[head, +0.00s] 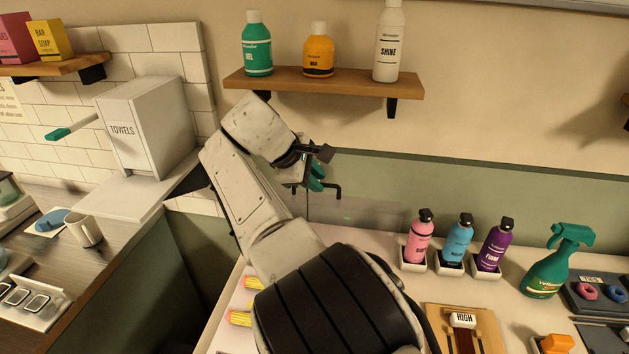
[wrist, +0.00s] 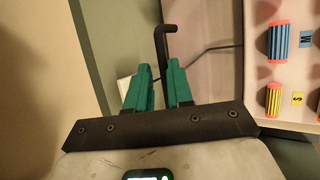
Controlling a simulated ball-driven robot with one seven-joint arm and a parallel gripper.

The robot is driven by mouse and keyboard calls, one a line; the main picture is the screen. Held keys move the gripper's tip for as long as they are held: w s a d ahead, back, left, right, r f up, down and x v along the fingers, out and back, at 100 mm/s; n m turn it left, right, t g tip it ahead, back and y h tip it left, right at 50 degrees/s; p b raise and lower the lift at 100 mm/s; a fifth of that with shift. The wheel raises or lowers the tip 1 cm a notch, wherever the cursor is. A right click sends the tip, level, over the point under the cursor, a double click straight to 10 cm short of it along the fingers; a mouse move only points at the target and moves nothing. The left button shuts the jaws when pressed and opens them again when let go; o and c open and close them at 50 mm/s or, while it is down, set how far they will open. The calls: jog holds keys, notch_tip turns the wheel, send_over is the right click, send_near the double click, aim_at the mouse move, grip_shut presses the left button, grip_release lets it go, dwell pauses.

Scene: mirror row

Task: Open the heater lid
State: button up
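My gripper (wrist: 163,74), with teal fingers, is at the back wall above the counter in the head view (head: 316,178). A black bent bar, seemingly the lid handle (wrist: 164,48), passes between the fingertips in the wrist view. The gap between the fingers is about as narrow as the bar, and they look shut on it. In the head view, part of the black bar (head: 331,190) shows beside the fingers. The heater seems to be the pale, partly see-through box (head: 370,215) with a small green light, below my gripper. My arm hides much of it, and the lid's edge is unclear.
Pink (head: 418,240), blue (head: 459,240) and purple (head: 495,245) bottles stand in holders right of the heater. A shelf (head: 330,84) with three bottles is above my gripper. Striped rollers (wrist: 278,42) lie on the counter. A towel box (head: 145,125) stands left.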

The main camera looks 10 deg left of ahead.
jog(key=shift+o, duration=1.4)
jog(key=shift+r, duration=0.1)
jog(key=shift+o, duration=0.2)
jog(key=shift+s, duration=0.1)
jog(key=b+v, duration=0.1)
jog(key=v, duration=0.9)
jog(key=shift+a+r, duration=0.15)
jog(key=shift+a, duration=0.05)
jog(key=shift+s, duration=0.1)
